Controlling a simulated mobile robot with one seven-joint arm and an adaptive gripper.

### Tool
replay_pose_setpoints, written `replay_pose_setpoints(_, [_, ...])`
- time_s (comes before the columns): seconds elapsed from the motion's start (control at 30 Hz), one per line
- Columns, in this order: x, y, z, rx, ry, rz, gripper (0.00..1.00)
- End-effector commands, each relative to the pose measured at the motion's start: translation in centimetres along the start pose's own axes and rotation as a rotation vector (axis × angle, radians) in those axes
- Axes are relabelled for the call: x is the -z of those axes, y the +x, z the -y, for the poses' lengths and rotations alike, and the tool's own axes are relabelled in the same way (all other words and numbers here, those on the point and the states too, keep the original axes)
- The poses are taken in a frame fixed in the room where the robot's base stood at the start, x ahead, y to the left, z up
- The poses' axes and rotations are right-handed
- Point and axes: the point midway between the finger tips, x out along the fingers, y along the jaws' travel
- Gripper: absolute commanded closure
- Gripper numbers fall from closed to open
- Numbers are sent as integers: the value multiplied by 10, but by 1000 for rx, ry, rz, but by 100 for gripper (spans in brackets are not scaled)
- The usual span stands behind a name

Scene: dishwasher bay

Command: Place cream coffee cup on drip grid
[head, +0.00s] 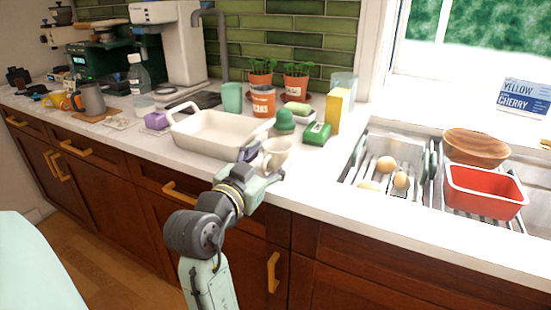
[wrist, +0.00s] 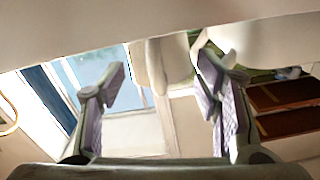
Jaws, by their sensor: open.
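The cream coffee cup (head: 277,154) stands on the counter near its front edge, just right of a cream baking dish. My gripper (head: 260,166) is open beside the cup, with its fingers at the cup's near left side. In the wrist view my gripper (wrist: 160,80) has its two fingers spread wide. A pale curved shape (wrist: 176,62) shows between and beyond them; it may be the cup, but I cannot tell surely. A dark flat tray (head: 205,99) lies at the foot of the white coffee machine (head: 170,45); I cannot tell if it is the drip grid.
The cream baking dish (head: 212,148) is close left of my gripper. A green dome-shaped item (head: 285,122) and green box (head: 316,134) stand behind the cup. Potted plants (head: 262,72) line the wall. A sink rack with a red tub (head: 485,195) is at right. Front counter right of the cup is clear.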

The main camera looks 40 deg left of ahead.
Motion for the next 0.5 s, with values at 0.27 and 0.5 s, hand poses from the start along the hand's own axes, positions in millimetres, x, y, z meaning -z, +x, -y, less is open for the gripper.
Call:
replay_pose_setpoints(0.27, [0,0,0,0,0,0,63])
replay_pose_setpoints(0.5, [0,0,0,0,0,0,79])
